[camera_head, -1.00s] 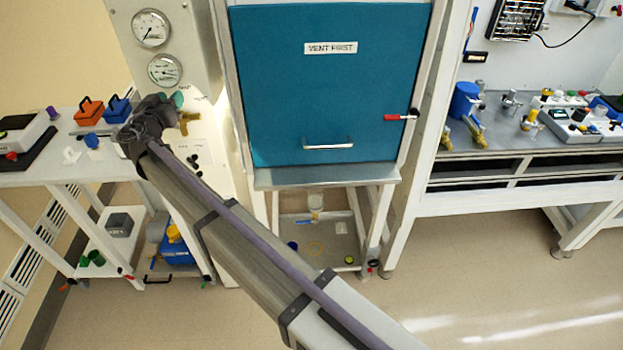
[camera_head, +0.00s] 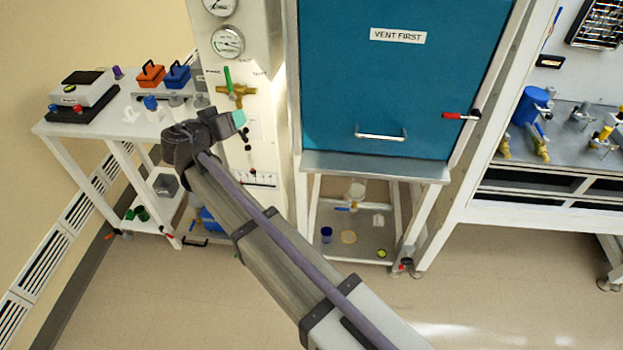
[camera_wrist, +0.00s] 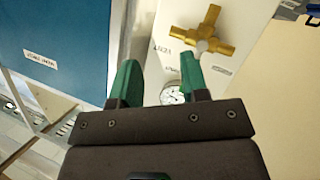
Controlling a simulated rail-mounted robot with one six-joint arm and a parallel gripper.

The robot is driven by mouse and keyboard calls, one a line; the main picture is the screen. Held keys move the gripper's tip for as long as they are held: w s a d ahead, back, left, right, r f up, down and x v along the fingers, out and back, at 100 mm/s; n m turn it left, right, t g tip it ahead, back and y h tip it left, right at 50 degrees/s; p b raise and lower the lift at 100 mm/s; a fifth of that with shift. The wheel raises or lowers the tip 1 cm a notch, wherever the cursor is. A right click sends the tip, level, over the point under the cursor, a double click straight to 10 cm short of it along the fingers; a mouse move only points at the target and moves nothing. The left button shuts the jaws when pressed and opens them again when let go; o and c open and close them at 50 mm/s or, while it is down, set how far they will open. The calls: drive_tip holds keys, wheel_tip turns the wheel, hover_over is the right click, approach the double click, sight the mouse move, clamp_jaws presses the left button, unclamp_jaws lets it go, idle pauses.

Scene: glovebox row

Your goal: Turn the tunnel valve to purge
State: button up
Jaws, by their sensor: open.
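The tunnel valve is a brass fitting (camera_head: 236,91) on the pale panel left of the blue door. Its green lever (camera_head: 228,76) points up, tilted slightly left. My gripper (camera_head: 240,118) is just below the valve in the head view, with green fingertips. In the wrist view my gripper (camera_wrist: 160,76) is open, with nothing seen held between its fingers. The lever is not clearly distinguishable from the right green finger there.
A round gauge (camera_head: 227,42) is above the valve. The blue door (camera_head: 400,85) marked VENT FIRST stands to the right, with a bar handle (camera_head: 381,134). A white bench (camera_head: 95,128) with orange and blue boxes is at left. Open floor lies in front.

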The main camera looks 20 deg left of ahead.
drive_tip(key=w+d+f+g+h+b, duration=0.1)
drive_tip(key=d+f+g+b, duration=0.2)
drive_tip(key=d+f, duration=0.4)
drive_tip(key=w+d+f+n+g+h+b, duration=0.1)
drive_tip(key=d+f+g+b, duration=0.2)
drive_tip(key=d+f, duration=0.4)
drive_tip(key=d+g, duration=0.1)
drive_tip(key=d, duration=0.5)
drive_tip(key=shift+d+f, duration=0.3)
drive_tip(key=shift+n, duration=0.4)
